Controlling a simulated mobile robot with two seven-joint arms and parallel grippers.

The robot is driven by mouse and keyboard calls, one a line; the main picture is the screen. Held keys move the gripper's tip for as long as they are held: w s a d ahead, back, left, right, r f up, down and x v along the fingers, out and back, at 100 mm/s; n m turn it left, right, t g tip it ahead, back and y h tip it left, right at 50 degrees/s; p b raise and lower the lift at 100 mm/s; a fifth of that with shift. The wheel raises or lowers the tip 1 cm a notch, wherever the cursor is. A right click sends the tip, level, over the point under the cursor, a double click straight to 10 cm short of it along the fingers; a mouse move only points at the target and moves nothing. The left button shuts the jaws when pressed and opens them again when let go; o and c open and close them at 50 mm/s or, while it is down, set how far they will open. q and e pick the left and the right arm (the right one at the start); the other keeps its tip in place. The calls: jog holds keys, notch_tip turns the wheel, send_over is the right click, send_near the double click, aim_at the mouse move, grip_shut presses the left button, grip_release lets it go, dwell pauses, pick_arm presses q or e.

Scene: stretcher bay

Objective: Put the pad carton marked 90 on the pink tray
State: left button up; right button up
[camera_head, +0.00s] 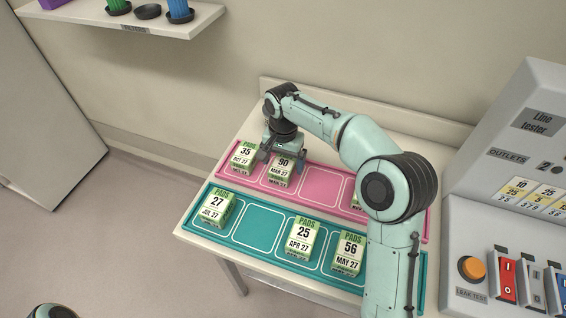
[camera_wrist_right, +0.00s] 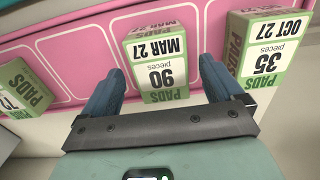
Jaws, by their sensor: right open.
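The pad carton marked 90 (camera_head: 280,172) is green and white and stands in the second compartment from the left of the pink tray (camera_head: 322,187). In the right wrist view the carton (camera_wrist_right: 160,72) appears upside down, its label facing the camera. My right gripper (camera_head: 281,157) is open, with one finger on each side of this carton; a small gap shows on each side in the wrist view. Its jaws hide part of the carton's top in the head view. My left gripper is out of view; only a bit of my left arm shows at the bottom left.
Carton 35 (camera_head: 243,156) stands close on the left in the pink tray. Another carton is mostly hidden behind my right arm. The teal tray (camera_head: 259,228) in front holds cartons 27 (camera_head: 214,207), 25 (camera_head: 299,238) and 56 (camera_head: 348,253). A line tester (camera_head: 510,180) stands at right.

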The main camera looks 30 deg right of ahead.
aim_at(283, 164)
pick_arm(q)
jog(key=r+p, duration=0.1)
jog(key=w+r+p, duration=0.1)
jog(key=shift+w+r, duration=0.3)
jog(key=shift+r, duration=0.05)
pick_arm(e)
notch_tip(283, 164, up, 11)
jog(key=shift+f, duration=0.15)
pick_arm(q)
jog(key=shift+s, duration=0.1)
pick_arm(e)
jog(key=shift+f, duration=0.1)
